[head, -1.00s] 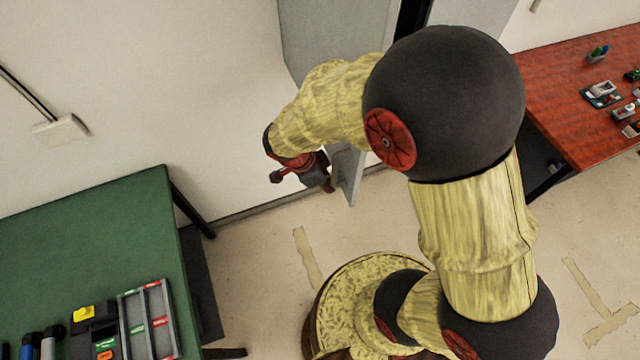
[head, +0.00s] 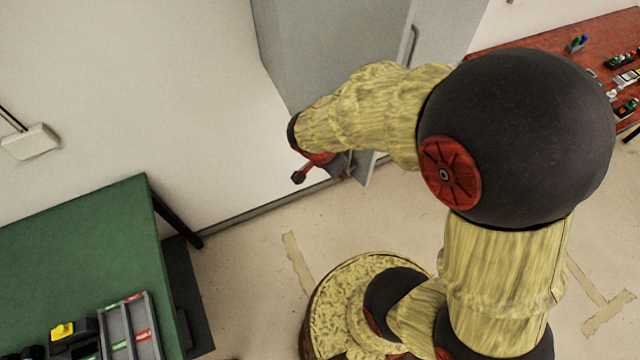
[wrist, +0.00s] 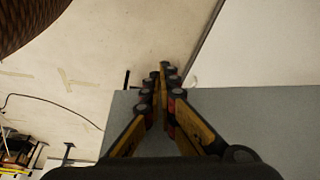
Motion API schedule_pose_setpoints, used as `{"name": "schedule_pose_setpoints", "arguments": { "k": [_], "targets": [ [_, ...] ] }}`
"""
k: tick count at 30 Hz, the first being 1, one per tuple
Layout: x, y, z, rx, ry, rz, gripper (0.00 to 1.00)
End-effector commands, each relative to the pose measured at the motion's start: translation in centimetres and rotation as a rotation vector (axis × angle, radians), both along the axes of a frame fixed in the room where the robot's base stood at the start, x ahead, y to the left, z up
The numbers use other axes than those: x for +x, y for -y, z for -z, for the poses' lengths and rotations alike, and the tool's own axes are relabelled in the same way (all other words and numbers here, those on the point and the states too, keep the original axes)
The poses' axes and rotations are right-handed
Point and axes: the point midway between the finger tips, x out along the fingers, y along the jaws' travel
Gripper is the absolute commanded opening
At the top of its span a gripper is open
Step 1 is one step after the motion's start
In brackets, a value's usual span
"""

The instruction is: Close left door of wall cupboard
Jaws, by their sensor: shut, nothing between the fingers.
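The grey wall cupboard (head: 325,45) stands against the white wall at the top middle of the head view. A curved handle (head: 413,45) shows on its grey front, just right of a vertical edge. My gripper (head: 340,166) is low beside the cupboard's grey lower edge. In the wrist view, my gripper (wrist: 163,72) is shut and empty, its fingers over a grey panel (wrist: 245,120) and reaching past its edge. Contact is unclear.
A green table (head: 80,230) with a grey tray (head: 130,325) stands at the left. A red table (head: 535,45) with small items is at the upper right. Pale floor (head: 250,260) between the green table and my base is clear.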

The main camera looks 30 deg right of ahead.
Motion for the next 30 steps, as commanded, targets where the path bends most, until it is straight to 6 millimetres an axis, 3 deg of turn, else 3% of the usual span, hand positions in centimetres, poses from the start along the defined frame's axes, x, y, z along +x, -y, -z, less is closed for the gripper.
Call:
{"name": "schedule_pose_setpoints", "arguments": {
  "k": [3,12,24,30],
  "targets": [
    [0.1,3.3,0.2,-0.001,0.002,-0.086,0.0],
    [1.9,10.0,-0.2,0.001,-0.001,-0.338,0.0],
    [5.5,15.9,-0.3,0.001,0.001,-0.593,0.0],
    [7.6,18.1,-0.3,-0.001,0.002,-0.637,0.0]
  ]
}}
